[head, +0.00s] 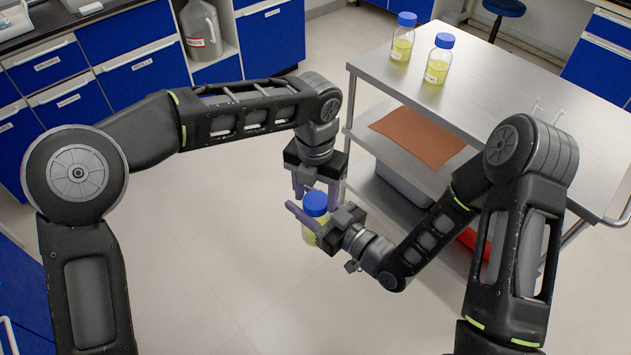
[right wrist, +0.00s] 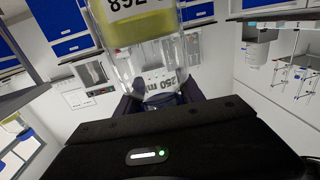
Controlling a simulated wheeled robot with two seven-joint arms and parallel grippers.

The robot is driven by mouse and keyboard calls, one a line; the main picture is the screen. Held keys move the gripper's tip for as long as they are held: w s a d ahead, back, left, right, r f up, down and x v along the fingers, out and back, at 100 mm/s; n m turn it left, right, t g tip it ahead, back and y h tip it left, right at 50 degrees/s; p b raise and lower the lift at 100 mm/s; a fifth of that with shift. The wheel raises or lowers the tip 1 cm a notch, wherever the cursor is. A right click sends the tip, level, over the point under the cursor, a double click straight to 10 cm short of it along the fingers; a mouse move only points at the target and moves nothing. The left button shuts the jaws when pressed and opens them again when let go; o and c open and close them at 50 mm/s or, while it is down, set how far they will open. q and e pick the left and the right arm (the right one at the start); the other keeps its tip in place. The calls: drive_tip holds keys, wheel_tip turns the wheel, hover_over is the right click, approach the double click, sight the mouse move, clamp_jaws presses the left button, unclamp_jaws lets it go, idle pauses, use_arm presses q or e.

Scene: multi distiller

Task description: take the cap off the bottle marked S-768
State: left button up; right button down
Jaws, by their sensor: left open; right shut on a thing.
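A clear bottle with yellow liquid (head: 308,238) and a blue cap (head: 314,203) is held upright above the floor. My right gripper (head: 308,222) is shut around its body from the right. In the right wrist view the bottle (right wrist: 133,48) fills the top middle. Its label (right wrist: 130,6) is cut off and appears upside down; the digits could be 768, but the full mark is not visible. My left gripper (head: 315,190) points down from above with its fingers apart, on either side of the cap or just above it. I cannot tell whether they touch it.
A steel cart (head: 490,75) stands at the right. Two blue-capped bottles with yellow liquid, one behind (head: 402,40) and one nearer (head: 438,60), stand on its top. A brown mat (head: 418,137) lies on the shelf below. Blue cabinets (head: 135,75) line the back left. The floor (head: 215,270) is clear.

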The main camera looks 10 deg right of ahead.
use_arm(q)
drive_tip(key=shift+f, duration=0.55)
drive_tip(key=c, duration=1.2)
drive_tip(key=o, duration=1.5)
drive_tip(key=shift+r, duration=2.3)
